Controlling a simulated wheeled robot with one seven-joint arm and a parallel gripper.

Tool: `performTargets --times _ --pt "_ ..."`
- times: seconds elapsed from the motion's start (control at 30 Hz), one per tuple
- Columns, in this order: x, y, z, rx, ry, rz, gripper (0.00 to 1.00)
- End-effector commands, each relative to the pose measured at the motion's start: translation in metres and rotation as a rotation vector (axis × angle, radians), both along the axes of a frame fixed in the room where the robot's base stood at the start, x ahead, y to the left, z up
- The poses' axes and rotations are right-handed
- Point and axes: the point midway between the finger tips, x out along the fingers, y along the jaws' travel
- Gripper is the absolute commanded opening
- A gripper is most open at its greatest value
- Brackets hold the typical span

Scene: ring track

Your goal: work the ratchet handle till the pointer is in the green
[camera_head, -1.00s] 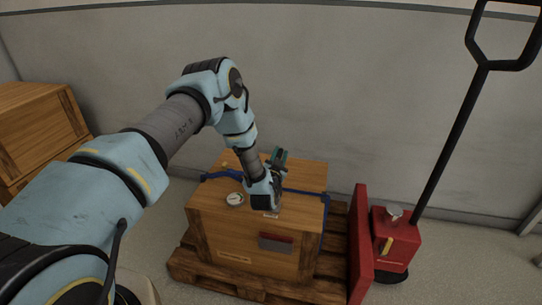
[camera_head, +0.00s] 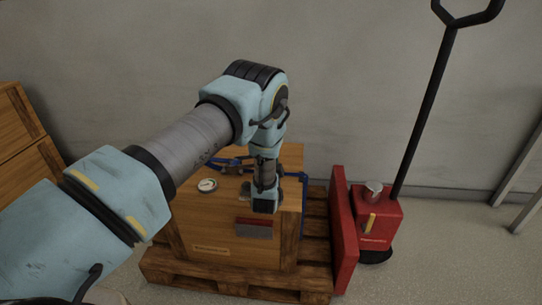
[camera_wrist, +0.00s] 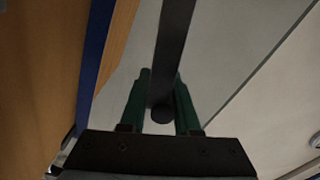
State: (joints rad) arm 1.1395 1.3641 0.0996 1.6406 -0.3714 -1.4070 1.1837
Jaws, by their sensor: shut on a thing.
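My gripper (camera_wrist: 161,82) has two green fingers shut on a dark bar, the ratchet handle (camera_wrist: 174,35), in the wrist view. The bar runs up out of that picture, and its rounded end sits between the fingers. In the head view my gripper (camera_head: 265,198) is over the right part of the wooden crate (camera_head: 190,228); its fingers and the handle are hidden there. A blue strap (camera_head: 232,162) crosses the crate top. A round white gauge (camera_head: 207,185) sits left of my gripper. Its pointer and any green band are too small to read.
The crate stands on a wooden pallet (camera_head: 190,281). A red pallet jack (camera_head: 378,220) with a tall black handle is at the right. More wooden crates (camera_head: 18,125) are at the left. A grey wall is close behind, and open floor lies at front right.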

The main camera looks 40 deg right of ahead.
Motion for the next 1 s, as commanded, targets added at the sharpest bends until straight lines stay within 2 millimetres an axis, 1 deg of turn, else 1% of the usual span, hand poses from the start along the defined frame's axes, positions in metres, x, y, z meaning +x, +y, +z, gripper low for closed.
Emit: performTargets --times 0.03,0.2,0.6,0.63,0.83,1.0 --pt "0.0006 0.0005 -0.0032 0.021 -0.020 0.001 0.00" --pt "0.0005 0.0001 -0.0052 0.058 -0.055 0.003 0.00" --pt "0.0009 0.0004 -0.0050 0.065 -0.062 0.003 0.00" --pt "0.0009 0.0004 -0.0050 0.064 -0.061 0.003 0.32" --pt "0.0003 -0.0001 -0.0053 0.064 -0.061 0.003 0.54" --pt "-0.0002 -0.0005 -0.0054 0.063 -0.060 0.002 0.55"
